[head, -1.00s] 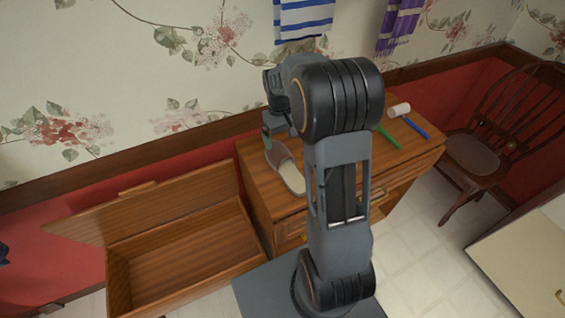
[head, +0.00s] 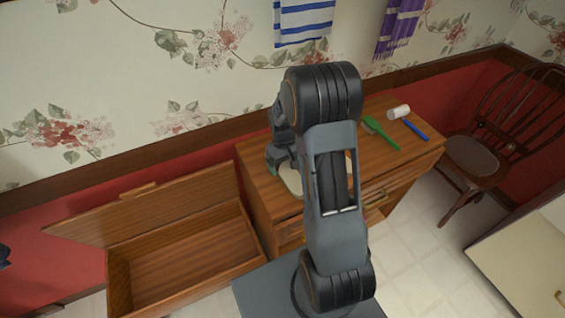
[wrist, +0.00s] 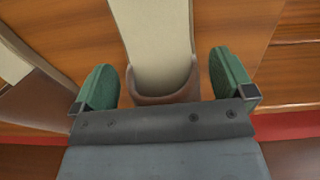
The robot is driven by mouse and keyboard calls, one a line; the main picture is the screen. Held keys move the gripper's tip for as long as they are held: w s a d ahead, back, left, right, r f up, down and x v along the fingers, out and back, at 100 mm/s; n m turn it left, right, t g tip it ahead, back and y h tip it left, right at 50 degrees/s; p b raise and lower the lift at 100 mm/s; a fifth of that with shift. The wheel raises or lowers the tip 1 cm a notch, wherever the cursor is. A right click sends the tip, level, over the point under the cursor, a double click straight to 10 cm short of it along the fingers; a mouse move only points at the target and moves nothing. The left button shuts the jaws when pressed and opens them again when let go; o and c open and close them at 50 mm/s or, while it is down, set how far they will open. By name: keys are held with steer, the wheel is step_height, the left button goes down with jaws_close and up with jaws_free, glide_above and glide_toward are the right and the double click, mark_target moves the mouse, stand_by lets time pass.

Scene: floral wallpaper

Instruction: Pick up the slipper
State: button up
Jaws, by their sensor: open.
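The slipper lies on the wooden cabinet top, mostly hidden behind my arm in the head view; a pale part of its sole (head: 292,182) shows. In the wrist view its long beige sole and rounded brown rim (wrist: 158,45) lie between my two green fingers. My gripper (wrist: 166,78) is open, with one finger on each side of the slipper and a visible gap to each. In the head view my gripper (head: 280,157) is low over the cabinet top, partly hidden by my arm.
A green brush (head: 380,135), a white roll (head: 398,112) and a blue-handled item (head: 415,130) lie on the cabinet (head: 425,148). An open wooden chest (head: 185,255) stands left, a chair (head: 475,160) right. Another beige and brown piece (wrist: 30,65) shows at the wrist view's left.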

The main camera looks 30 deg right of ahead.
steer(key=shift+c, duration=0.3)
steer(key=c, duration=0.7)
steer(key=shift+c, duration=0.2)
